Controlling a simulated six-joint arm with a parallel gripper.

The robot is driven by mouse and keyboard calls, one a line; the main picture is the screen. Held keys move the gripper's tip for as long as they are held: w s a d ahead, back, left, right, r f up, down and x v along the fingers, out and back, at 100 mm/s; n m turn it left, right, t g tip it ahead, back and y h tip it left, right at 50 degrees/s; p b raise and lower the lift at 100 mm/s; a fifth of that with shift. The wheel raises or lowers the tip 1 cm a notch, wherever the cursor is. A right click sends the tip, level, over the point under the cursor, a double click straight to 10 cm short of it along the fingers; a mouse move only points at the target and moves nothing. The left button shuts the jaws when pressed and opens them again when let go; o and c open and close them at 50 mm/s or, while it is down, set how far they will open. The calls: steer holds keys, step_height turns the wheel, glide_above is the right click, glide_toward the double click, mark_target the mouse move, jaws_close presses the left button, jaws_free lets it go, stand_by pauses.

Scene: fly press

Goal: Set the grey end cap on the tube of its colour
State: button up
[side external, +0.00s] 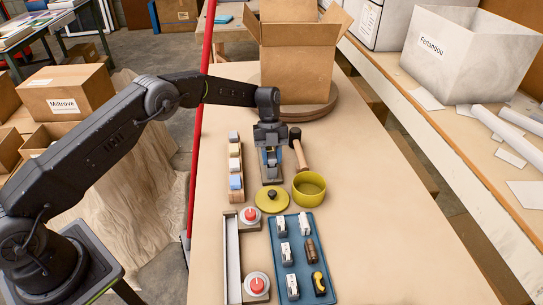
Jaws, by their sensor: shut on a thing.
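My gripper (270,150) points down over the middle of the table. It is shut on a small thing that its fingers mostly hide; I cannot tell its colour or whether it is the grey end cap. A small greyish base (272,179) shows directly below the fingers; whether the held thing touches it is unclear. No tube can be told apart by colour at this size. A narrow wooden rack (236,197) with several small pale and blue pieces stands just left of the gripper.
A mallet (298,152) and a yellow-green pot (309,188) stand close to the right, a matching lid (271,200) in front. A blue tray (303,263) holds several small items. Red buttons (250,214) are at front left, an open carton (297,66) behind. The table's right side is clear.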

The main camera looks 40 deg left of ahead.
steer(key=shift+f, duration=0.2)
steer(key=o, duration=1.1)
steer(key=shift+r, duration=0.15)
steer(key=shift+r, duration=3.45)
